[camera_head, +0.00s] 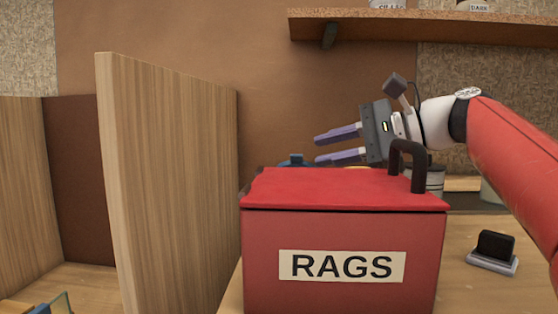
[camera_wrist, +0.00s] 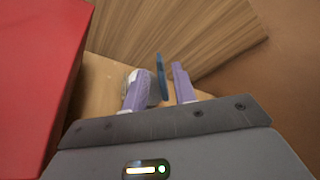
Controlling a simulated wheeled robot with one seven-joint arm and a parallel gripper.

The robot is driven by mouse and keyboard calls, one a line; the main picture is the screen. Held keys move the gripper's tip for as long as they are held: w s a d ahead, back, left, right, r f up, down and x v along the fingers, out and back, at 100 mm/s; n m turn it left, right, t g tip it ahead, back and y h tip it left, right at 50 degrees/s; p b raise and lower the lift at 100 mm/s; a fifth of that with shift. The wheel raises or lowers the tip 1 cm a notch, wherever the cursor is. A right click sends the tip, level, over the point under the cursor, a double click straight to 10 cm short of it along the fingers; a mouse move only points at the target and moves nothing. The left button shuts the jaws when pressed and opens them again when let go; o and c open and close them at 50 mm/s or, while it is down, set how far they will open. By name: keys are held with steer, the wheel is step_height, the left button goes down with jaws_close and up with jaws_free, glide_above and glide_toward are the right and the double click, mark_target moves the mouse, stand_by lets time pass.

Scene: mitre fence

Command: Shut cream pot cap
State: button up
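My gripper (camera_head: 319,148) is open, its two purple fingers apart, above and behind the red lid of the RAGS box. In the wrist view the gripper (camera_wrist: 159,70) has a thin blue upright piece (camera_wrist: 160,74) showing between its fingers. It may be the pot's cap seen edge-on; I cannot tell whether the fingers touch it. A pale, clear-looking piece (camera_wrist: 127,79) shows beside the left finger, mostly hidden, and may be part of the cream pot. In the head view only a small blue top (camera_head: 295,160) shows behind the box; the rest is hidden.
The red RAGS box (camera_head: 270,258) with a black handle (camera_head: 405,160) blocks the view of the bench behind it. A tall wooden panel (camera_head: 170,180) stands at its left. A shelf (camera_head: 430,28) hangs above. A small black-topped block (camera_head: 494,250) lies at right.

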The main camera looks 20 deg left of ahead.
steer(key=x, duration=0.8)
steer(key=shift+w+a+f, duration=0.1)
steer(key=shift+a+f, duration=0.05)
jaws_close()
